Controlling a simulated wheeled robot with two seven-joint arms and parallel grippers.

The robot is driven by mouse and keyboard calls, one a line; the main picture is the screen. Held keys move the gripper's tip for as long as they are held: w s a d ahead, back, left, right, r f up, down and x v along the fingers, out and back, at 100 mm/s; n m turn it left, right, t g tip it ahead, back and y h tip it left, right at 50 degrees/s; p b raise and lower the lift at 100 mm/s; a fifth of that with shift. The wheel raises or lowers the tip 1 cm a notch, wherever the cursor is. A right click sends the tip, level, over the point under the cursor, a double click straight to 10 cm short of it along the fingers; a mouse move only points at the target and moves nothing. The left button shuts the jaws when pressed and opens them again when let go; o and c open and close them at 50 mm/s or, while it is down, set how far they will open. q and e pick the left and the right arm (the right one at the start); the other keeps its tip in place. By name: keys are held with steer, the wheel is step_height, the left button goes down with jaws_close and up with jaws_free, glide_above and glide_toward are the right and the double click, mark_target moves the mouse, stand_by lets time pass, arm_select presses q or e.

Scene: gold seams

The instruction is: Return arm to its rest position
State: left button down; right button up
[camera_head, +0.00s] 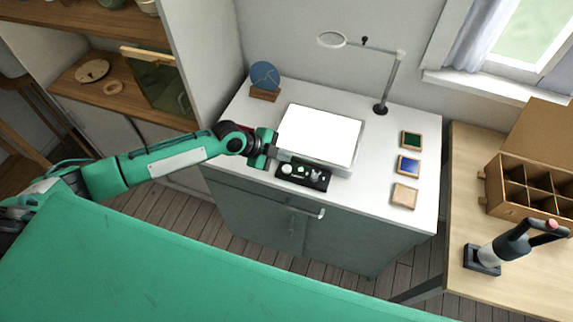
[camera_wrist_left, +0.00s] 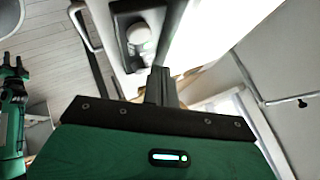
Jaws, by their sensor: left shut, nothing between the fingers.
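My left arm (camera_head: 150,165) comes in from the left in the head view, green and black. Its gripper (camera_head: 283,155) is at the front left of the white cabinet top, beside the bright white light panel (camera_head: 320,135) and just by the left end of a black tray (camera_head: 303,174). In the left wrist view the gripper's fingers (camera_wrist_left: 161,85) are together with nothing between them. The black tray holds several small pale and green items; its end with a white round item (camera_wrist_left: 138,34) shows in the wrist view.
A magnifier lamp (camera_head: 381,107) stands at the back of the cabinet, and a blue disc on a wooden stand (camera_head: 265,77) at back left. A wooden table (camera_head: 462,205) holds a divided box (camera_head: 512,185) and a dark device (camera_head: 482,260).

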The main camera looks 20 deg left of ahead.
arm_select(q)
steer(key=shift+r+p, duration=0.55)
steer(key=shift+r, duration=0.8)
